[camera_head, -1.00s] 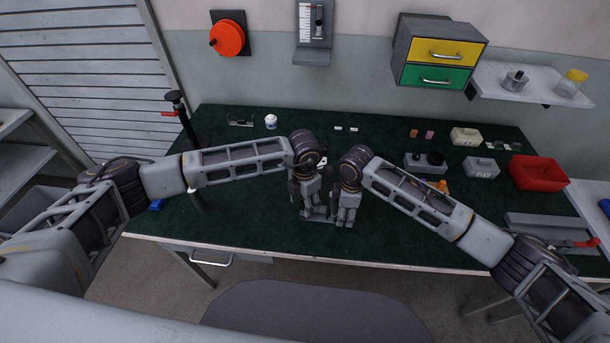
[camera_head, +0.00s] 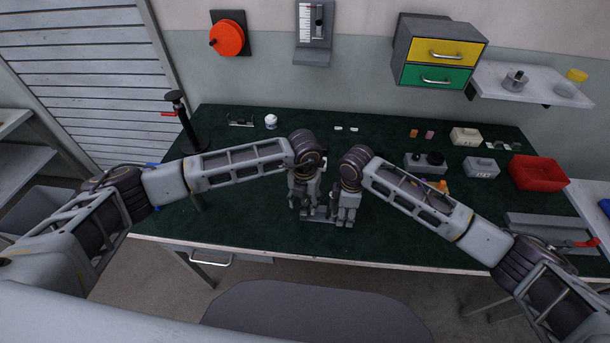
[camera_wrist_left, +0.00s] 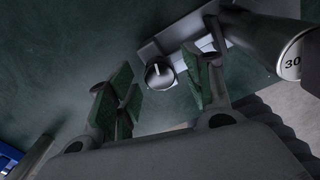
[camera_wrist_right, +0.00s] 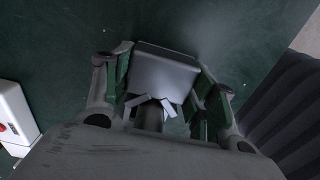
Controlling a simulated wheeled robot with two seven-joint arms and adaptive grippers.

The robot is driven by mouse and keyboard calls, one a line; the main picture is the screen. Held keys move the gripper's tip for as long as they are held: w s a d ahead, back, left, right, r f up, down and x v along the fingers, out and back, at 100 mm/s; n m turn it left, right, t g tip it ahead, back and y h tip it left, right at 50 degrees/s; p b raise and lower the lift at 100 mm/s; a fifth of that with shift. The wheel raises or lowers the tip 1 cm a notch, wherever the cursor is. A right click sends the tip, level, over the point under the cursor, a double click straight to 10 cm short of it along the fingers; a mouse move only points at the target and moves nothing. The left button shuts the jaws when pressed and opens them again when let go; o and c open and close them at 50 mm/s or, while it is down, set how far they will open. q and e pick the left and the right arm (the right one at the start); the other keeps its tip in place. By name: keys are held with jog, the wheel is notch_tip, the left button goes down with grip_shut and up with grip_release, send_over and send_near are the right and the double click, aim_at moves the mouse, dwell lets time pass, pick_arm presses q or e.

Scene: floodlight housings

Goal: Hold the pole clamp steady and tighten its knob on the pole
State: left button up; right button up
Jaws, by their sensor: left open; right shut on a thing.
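A dark cylinder, seemingly the pole (camera_wrist_left: 262,36), has a white end marked 30. In the right wrist view my right gripper (camera_wrist_right: 166,84) is shut on a grey block, seemingly the clamp body (camera_wrist_right: 164,72). In the head view both grippers, left (camera_head: 308,212) and right (camera_head: 346,218), are close together and hide most of the clamp and pole.
The green bench top (camera_head: 255,225) is clear in front of the grippers. A red bin (camera_head: 538,174), small grey boxes and a cream box (camera_head: 466,136) stand to the right. A black post (camera_head: 184,120) stands at the back left.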

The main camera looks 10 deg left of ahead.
aim_at(305, 203)
pick_arm(q)
jog(key=shift+n, duration=5.1)
notch_tip(305, 203, up, 12)
jog(key=m, duration=0.2)
jog(key=shift+m, duration=0.4)
dwell(1.8)
